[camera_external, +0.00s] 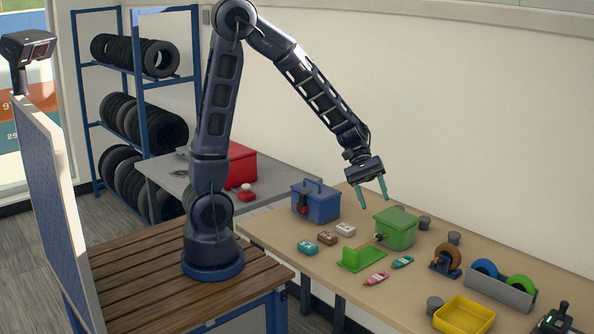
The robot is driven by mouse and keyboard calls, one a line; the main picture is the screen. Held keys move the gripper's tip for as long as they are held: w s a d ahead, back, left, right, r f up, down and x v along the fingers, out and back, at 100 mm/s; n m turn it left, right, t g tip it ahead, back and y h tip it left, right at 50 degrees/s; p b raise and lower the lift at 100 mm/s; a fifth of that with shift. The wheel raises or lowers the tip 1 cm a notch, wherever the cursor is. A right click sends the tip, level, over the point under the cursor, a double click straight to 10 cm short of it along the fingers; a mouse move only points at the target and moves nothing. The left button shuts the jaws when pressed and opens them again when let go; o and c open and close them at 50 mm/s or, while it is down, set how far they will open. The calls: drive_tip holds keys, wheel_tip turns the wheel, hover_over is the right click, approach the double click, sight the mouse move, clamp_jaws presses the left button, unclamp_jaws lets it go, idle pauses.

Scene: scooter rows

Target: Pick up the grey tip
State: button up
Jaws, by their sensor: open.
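My gripper (372,198) hangs above the tan workbench (285,236), its two teal fingers apart and pointing down with nothing between them. It is above and slightly left of a green box (396,229). Several small grey cylindrical pieces stand on the bench: one right of the green box (425,223), one farther right (454,238), and one beside the yellow tray (434,305). I cannot tell which piece, if any, is the grey tip.
A blue toolbox (316,203) stands at the left. Small labelled blocks (327,238), a pink tube (376,279) and a teal tube (403,262) lie in front.

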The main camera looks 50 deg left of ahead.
drive_tip(key=d+f+n+g+h, duration=0.2)
drive_tip(key=d+f+n, duration=0.2)
drive_tip(key=d+f, duration=0.5)
drive_tip(key=n+h, duration=0.1)
drive_tip(key=n, duration=0.2)
approach(436, 302)
drive_tip(key=shift+s+d+f+t+h, duration=0.15)
drive_tip(key=shift+s+d+f, duration=0.05)
drive_tip(key=shift+s+d, duration=0.2)
drive_tip(key=shift+s+d+f+t+h, duration=0.15)
drive_tip(key=shift+s+d, duration=0.15)
drive_tip(key=shift+d, duration=0.15)
drive_tip(key=shift+f+x, duration=0.15)
drive_tip(key=shift+x, duration=1.15)
drive_tip(key=shift+f+x, duration=0.15)
drive_tip(key=shift+x, duration=1.1)
drive_tip(key=shift+w+a, duration=0.1)
drive_tip(key=shift+w, duration=0.1)
drive_tip(key=c, duration=0.7)
drive_tip(key=shift+r, duration=0.15)
drive_tip(key=shift+c, duration=0.2)
wheel_tip(436, 302, up, 20)
